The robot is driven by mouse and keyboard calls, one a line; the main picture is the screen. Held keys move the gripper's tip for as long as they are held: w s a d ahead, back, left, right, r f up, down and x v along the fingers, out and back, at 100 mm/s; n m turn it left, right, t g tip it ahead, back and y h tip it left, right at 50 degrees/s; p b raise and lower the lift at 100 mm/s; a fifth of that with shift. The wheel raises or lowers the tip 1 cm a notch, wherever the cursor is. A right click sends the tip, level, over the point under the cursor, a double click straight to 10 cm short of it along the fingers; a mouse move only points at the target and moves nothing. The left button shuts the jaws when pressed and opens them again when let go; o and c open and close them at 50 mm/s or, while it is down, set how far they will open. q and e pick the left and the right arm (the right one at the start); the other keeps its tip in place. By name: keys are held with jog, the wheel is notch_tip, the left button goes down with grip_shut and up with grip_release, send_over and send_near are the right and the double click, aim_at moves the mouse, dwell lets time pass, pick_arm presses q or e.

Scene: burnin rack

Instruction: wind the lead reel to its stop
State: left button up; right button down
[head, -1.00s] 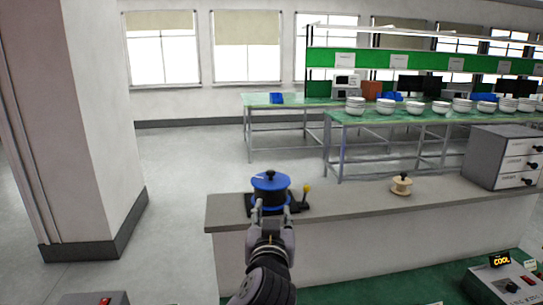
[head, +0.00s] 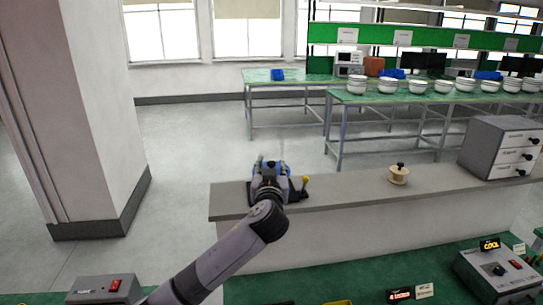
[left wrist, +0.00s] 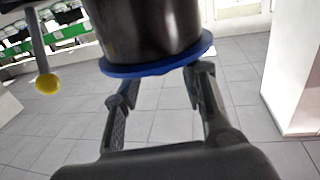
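The lead reel (head: 284,171) stands on the grey counter, mostly hidden behind my left gripper in the head view. In the left wrist view its black drum and blue rim (left wrist: 155,66) show close up; its top knob cannot be made out there. A yellow-tipped lever (head: 305,181) stands at its right, and it also shows in the left wrist view (left wrist: 47,82). My left gripper (head: 271,162) is at the reel's top. In the left wrist view its fingers (left wrist: 161,82) are apart beside the blue rim, with nothing visible between them. My right gripper is out of view.
A wooden spool (head: 398,175) and a grey drawer cabinet (head: 487,147) stand farther right on the counter (head: 345,187). Boxes with red switches stand in front, at left (head: 104,290) and right (head: 498,274). A pillar (head: 85,120) is at the left.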

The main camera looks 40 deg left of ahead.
pick_arm(q)
jog(key=shift+p+x, duration=0.35)
jog(key=shift+x, duration=1.05)
jog(key=shift+c, duration=0.6)
grip_shut()
